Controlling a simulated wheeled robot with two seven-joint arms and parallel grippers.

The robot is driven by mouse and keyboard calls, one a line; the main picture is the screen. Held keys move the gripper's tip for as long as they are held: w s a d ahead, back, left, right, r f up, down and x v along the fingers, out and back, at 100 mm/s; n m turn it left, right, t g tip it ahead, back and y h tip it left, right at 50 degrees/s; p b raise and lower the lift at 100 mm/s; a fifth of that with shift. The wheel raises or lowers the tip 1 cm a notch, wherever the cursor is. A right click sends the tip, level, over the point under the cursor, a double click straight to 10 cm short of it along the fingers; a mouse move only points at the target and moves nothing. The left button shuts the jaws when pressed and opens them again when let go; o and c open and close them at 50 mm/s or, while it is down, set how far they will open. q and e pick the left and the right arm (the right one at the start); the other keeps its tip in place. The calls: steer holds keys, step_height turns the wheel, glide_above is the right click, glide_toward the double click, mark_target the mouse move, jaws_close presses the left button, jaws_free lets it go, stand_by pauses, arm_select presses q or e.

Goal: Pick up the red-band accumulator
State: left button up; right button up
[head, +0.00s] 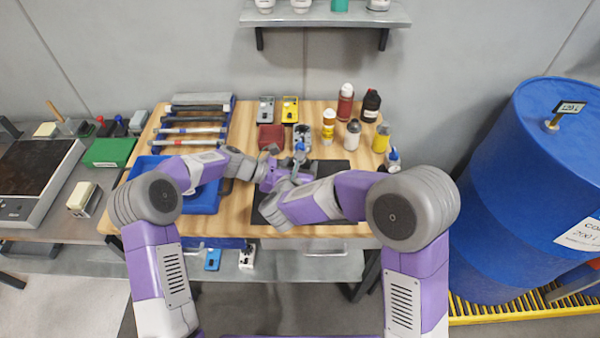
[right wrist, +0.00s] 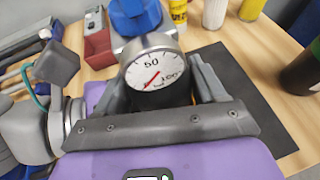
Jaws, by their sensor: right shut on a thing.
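In the right wrist view the gauge's white dial (right wrist: 154,71) stands between the fingers (right wrist: 160,92). My left gripper (head: 268,166) is just left of the right one, over the table. Its fingers are too small and overlapped to read. Several long cylinders with coloured bands (head: 192,130) lie side by side at the table's left back. Reddish marks show on some, but I cannot tell for certain which is the red-band accumulator. Neither gripper is at them.
A blue tray (head: 206,200) is partly hidden under my left arm. A dark mat (head: 345,166) lies under my right arm. A red bin (head: 271,137), small boxed devices (head: 290,108) and several bottles (head: 346,103) stand at the back. A large blue drum (head: 530,190) is at right.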

mark_target(300, 142)
steer(key=shift+r, duration=0.1)
steer(key=c, duration=0.6)
step_height(300, 142, up, 10)
steer(key=shift+r, duration=0.1)
steer(key=shift+c, duration=0.2)
arm_select(q)
steer(key=o, duration=1)
steer(key=shift+o, duration=0.2)
steer(key=shift+a, duration=0.1)
steer(key=v, duration=1.2)
